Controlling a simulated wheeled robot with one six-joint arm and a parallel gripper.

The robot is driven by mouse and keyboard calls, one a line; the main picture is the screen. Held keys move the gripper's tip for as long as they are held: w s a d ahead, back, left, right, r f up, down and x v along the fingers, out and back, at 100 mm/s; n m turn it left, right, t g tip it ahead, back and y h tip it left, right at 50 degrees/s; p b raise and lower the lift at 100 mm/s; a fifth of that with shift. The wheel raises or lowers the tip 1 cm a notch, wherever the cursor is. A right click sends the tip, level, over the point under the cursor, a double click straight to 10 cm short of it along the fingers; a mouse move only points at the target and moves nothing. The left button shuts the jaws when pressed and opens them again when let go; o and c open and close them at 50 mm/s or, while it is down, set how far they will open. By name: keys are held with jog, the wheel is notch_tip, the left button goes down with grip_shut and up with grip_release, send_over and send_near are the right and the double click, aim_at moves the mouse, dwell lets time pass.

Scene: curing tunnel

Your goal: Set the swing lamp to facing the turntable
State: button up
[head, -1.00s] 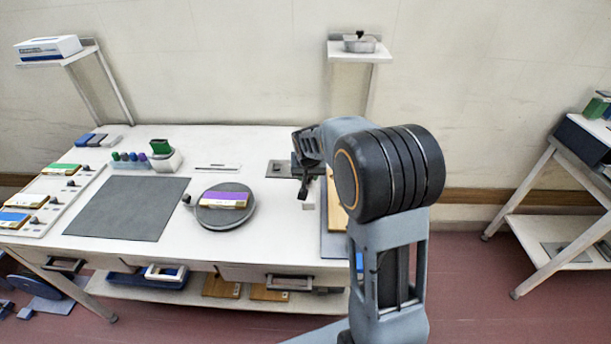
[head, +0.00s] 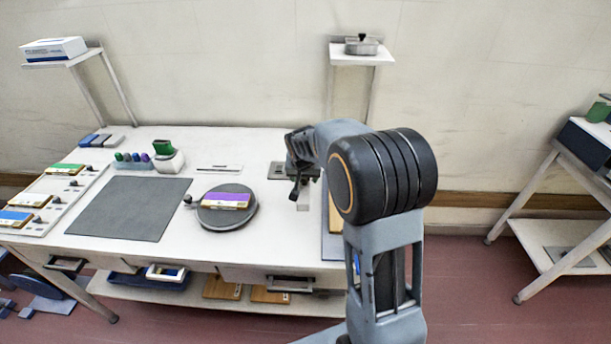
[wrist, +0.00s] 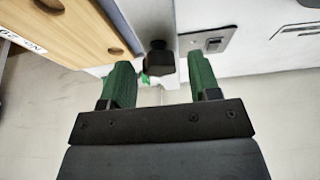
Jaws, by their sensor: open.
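The turntable (head: 208,217) is a dark round disc on the table, carrying a purple-and-white block (head: 227,200). My gripper (head: 296,190) hangs right of the turntable, near a grey plate (head: 276,170). In the wrist view the green fingers of my gripper (wrist: 162,82) stand apart, with nothing clamped between them. A black blocky piece (wrist: 160,58) shows beyond and between the fingertips; it may be part of the swing lamp, but I cannot tell. The lamp is not clearly seen in the head view, and which way it faces cannot be told.
A wooden board (wrist: 75,25) lies close beside the fingers in the wrist view. A dark mat (head: 130,208), a rack with colored blocks (head: 45,200) and a green-topped stand (head: 168,158) occupy the table's left. A shelf (head: 360,58) with a metal pan stands behind my arm.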

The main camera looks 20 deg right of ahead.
jog(key=b+v, duration=0.1)
jog(key=v, duration=1.3)
jog(key=shift+f, duration=0.1)
dwell(0.3)
jog(key=s+a+f+n, duration=0.1)
jog(key=s+f, duration=0.1)
jog(key=s, duration=0.4)
jog(key=s+f+n+y, duration=0.1)
jog(key=s+f+n, duration=0.1)
jog(key=s, duration=0.5)
jog(key=s+a+f+n, duration=0.1)
jog(key=s+f, duration=0.2)
jog(key=s, duration=0.4)
jog(key=shift+a+n+y, duration=0.3)
jog(key=shift+a+y, duration=0.05)
jog(key=shift+y, duration=0.05)
